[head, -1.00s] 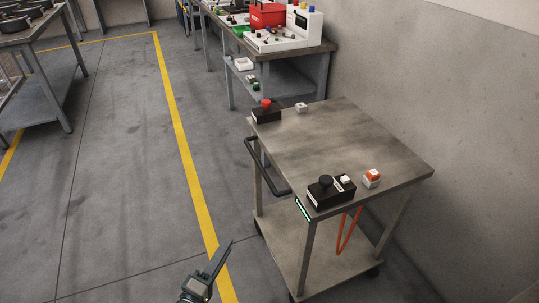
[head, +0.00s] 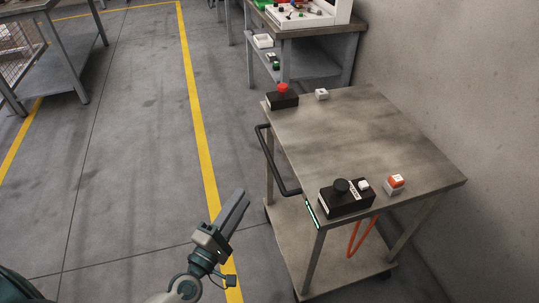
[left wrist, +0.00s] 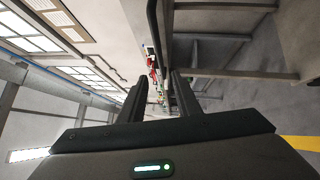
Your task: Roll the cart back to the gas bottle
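The cart (head: 380,130) is a grey two-shelf trolley standing near the right wall. A black bar handle (head: 274,165) runs along its left side. My left gripper (head: 240,200) is in front of the cart's left side, to the left of the handle, and looks apart from it. In the left wrist view my left gripper (left wrist: 158,88) has its two fingers spread with nothing held between them. A dark bar (left wrist: 153,25), likely the handle, passes beyond the fingertips there. My right gripper is not in view. No gas bottle is visible.
On the cart top are a black box with a red button (head: 283,97), a black box with a dark knob (head: 346,195), an orange-white block (head: 395,184) and a small white block (head: 321,94). A workbench (head: 310,30) stands behind. Open floor (head: 120,150) lies left.

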